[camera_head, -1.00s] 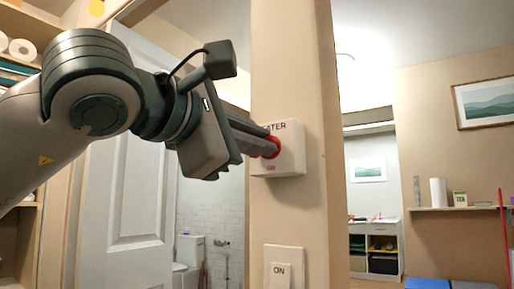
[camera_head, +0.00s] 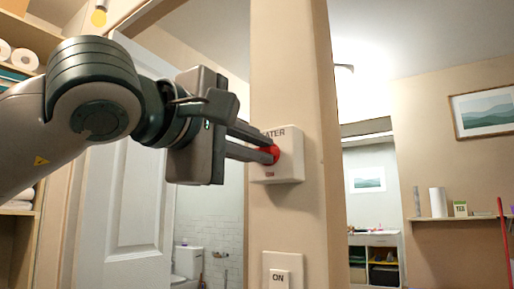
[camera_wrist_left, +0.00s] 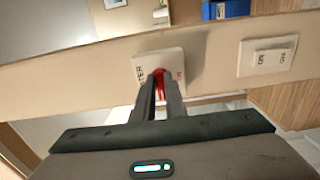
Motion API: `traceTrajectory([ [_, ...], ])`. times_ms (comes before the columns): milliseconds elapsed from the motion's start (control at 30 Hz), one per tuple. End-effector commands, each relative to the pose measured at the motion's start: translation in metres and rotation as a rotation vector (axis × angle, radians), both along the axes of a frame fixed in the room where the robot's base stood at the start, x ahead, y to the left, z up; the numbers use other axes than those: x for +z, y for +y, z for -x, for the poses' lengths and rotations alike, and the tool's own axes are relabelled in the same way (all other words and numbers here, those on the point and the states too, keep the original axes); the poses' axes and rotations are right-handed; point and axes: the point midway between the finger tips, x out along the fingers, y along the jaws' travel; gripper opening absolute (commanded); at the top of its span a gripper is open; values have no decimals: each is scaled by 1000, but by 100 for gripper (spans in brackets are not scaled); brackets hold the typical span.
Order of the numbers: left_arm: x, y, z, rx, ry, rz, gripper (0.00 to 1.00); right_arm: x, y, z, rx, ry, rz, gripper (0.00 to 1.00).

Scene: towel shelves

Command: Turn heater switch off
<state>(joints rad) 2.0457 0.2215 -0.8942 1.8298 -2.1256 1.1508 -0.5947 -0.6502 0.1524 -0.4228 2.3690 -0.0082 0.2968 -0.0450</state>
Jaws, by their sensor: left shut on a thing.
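The heater switch is a white box (camera_head: 291,165) on the narrow wall post, with partly hidden lettering ending in "ATER" and a red knob (camera_head: 274,152) on its front. My left gripper (camera_head: 272,146) reaches it from the left, its two fingers shut on the red knob. In the left wrist view the fingers (camera_wrist_left: 159,90) lie on both sides of the red knob (camera_wrist_left: 159,84), with the white box (camera_wrist_left: 172,62) behind. The fingers hide part of the knob and of the lettering. My right gripper is not in view.
A second wall switch (camera_head: 281,275) marked "ON" is lower on the same post; it also shows in the left wrist view (camera_wrist_left: 267,56). A white door (camera_head: 122,200) stands behind my left arm. A shelf (camera_head: 462,218) with small items is at the right.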

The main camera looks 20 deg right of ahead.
Motion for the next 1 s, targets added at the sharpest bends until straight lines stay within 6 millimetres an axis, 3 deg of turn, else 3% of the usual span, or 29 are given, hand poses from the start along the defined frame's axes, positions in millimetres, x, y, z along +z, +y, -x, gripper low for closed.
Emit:
traceTrajectory([
  [133, -1, 0, 0, 0, 0, -3, 0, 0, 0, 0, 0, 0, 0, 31],
  [167, -1, 0, 0, 0, 0, -3, 16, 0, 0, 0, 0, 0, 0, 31],
  [233, -1, 0, 0, 0, 0, -2, 30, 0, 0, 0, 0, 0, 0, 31],
  [667, 0, 3, 3, -1, 0, 0, 30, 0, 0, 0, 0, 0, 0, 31],
  [1000, 0, 35, 27, 0, -3, 1, 30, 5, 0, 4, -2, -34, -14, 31],
])
